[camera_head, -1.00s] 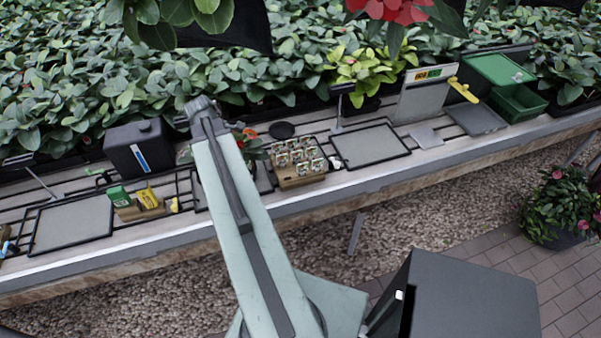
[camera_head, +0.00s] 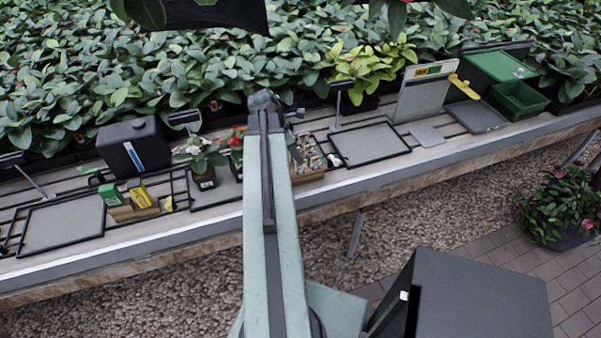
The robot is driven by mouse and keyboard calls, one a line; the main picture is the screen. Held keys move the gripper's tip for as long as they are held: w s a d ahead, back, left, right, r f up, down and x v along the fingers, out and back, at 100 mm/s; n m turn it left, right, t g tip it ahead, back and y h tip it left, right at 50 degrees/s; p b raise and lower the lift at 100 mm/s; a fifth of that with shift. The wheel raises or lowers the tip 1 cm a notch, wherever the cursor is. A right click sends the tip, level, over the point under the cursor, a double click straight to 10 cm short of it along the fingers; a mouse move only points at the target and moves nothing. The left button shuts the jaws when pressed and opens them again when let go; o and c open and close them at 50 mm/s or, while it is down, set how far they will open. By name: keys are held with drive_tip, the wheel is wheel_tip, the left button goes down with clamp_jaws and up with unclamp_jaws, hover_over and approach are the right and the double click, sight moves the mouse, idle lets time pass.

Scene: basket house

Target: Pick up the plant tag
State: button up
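I cannot tell for sure which thing is the plant tag. A small pale yellow piece (camera_head: 168,203) lies at the right end of a wooden holder (camera_head: 124,213) on the bench. A green packet (camera_head: 110,195) and a yellow packet (camera_head: 141,197) stand in that holder. My arm reaches up the middle of the view, over the bench. My gripper (camera_head: 268,102) is at its dark far end, right of the holder and clear of it in the picture. Its fingers are too small and hidden to read, and nothing shows held.
Potted flowers (camera_head: 203,162) stand left of my arm. A wooden crate of small pots (camera_head: 308,160) is partly hidden on its right. A black box (camera_head: 134,146) stands at the back left, green bins (camera_head: 519,99) at the right. Framed grey mats (camera_head: 370,145) lie bare.

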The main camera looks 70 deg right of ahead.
drive_tip(key=b+x, duration=0.2)
drive_tip(key=x, duration=0.2)
drive_tip(key=shift+a, duration=0.1)
drive_tip(key=shift+r, duration=0.15)
clamp_jaws()
drive_tip(key=shift+r, duration=0.1)
wheel_tip(320, 180, up, 10)
drive_tip(key=p, duration=0.9)
drive_tip(key=shift+p, duration=0.4)
drive_tip(key=shift+w, duration=0.1)
